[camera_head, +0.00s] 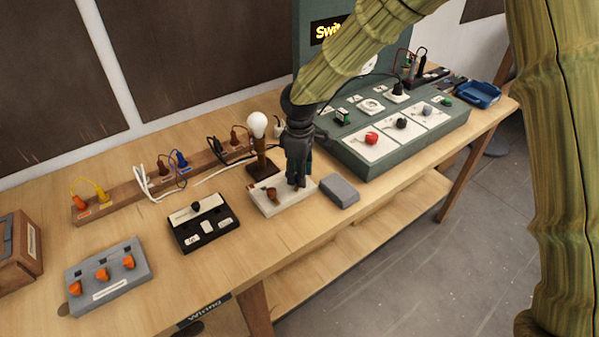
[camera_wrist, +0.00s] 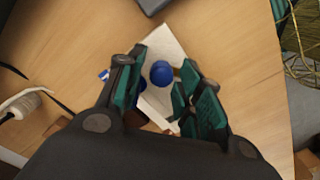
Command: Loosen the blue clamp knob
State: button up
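The blue clamp knob (camera_wrist: 161,73) is a round knob on a pale block (camera_wrist: 165,42), seen from above in the wrist view. My gripper (camera_wrist: 160,85) is open, with its green-padded fingers on either side of the knob and gaps visible between them and it. How far the fingertips are above the block I cannot tell. In the head view, my gripper (camera_head: 298,182) points down over the same pale block (camera_head: 268,207), and its fingers hide the blue knob. A brown knob-like part (camera_head: 271,194) stands on the block left of the fingers.
A bulb lamp (camera_head: 257,125) stands close behind the block. A grey box (camera_head: 340,191) lies just right. A black switch panel (camera_head: 204,224) is at left, and a green board (camera_head: 395,135) with several knobs is at right. Bare wood lies in front.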

dwell(0.3)
notch_tip(320, 180, up, 12)
dwell(0.6)
